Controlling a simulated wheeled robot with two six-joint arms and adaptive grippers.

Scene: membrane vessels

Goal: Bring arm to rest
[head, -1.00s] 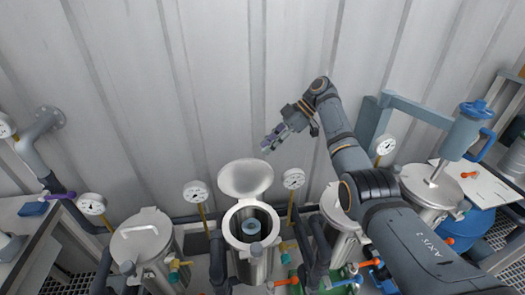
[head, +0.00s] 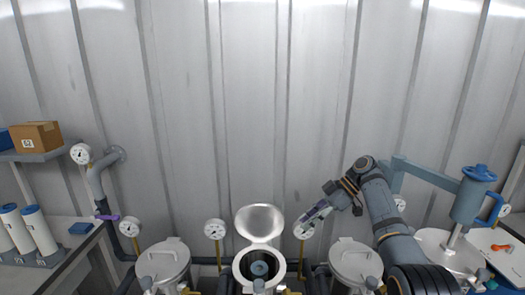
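My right arm comes in from the lower right. Its gripper (head: 308,222) hangs in the air in front of the wall, right of the raised lid (head: 261,221) of the open middle vessel (head: 240,272). It overlaps a gauge in the picture. No held object can be made out, and the fingers are too small to tell open from shut. My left gripper and arm are out of view.
Closed vessels stand to the left (head: 163,260) and right (head: 355,262) of the open one. Gauges (head: 215,229) rise between them. A blue-grey lifting post (head: 470,200) stands at the right. White cylinders (head: 38,229) stand on the left bench. The wall area above is clear.

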